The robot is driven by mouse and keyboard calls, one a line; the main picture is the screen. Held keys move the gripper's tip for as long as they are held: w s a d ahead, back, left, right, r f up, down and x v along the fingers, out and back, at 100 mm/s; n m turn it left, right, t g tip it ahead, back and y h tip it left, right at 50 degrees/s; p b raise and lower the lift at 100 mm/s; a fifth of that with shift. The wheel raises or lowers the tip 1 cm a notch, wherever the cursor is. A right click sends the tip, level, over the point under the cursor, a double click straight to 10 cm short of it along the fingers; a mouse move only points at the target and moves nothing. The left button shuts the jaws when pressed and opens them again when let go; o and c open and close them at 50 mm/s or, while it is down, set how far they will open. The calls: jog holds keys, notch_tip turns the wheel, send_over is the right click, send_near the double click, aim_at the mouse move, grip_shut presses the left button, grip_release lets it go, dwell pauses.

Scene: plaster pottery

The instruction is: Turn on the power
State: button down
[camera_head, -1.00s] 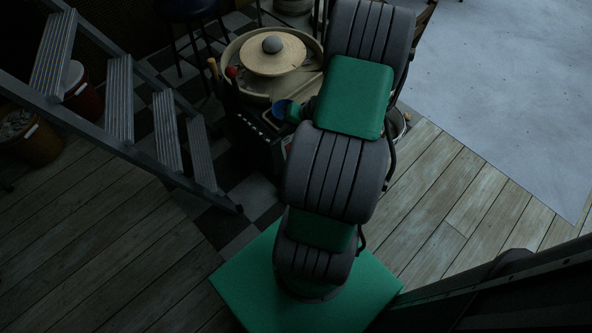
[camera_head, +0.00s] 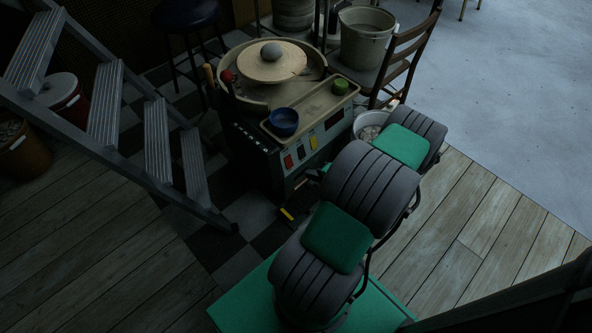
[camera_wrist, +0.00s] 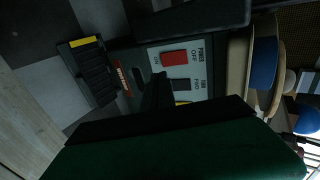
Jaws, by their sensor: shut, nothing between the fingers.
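The pottery wheel (camera_head: 252,97) has a front panel with a red power switch (camera_head: 288,161). In the wrist view the red switch (camera_wrist: 173,57) sits between the labels ON and OFF, with POWER printed above OFF. Which side is pressed I cannot tell. A dark switch (camera_wrist: 180,84) and a partly hidden yellow switch (camera_wrist: 182,103) are beside it. My gripper (camera_wrist: 158,92) is shut and empty, in front of the panel close to the switches. Contact is not clear. In the head view my arm largely hides the gripper.
A foot pedal (camera_head: 290,214) with a yellow strip lies on the floor before the wheel. Metal stairs (camera_head: 105,105) stand left, a chair (camera_head: 408,48) and bucket (camera_head: 366,40) behind right.

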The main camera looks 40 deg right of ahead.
aim_at(291, 167)
jog(key=b+x, duration=0.1)
jog(key=x, duration=0.3)
jog(key=b+x, duration=0.1)
jog(key=x, duration=0.3)
jog(key=shift+w+r, duration=0.15)
jog(key=shift+w, duration=0.2)
jog(key=shift+w+b, duration=0.3)
jog(key=shift+w, duration=0.1)
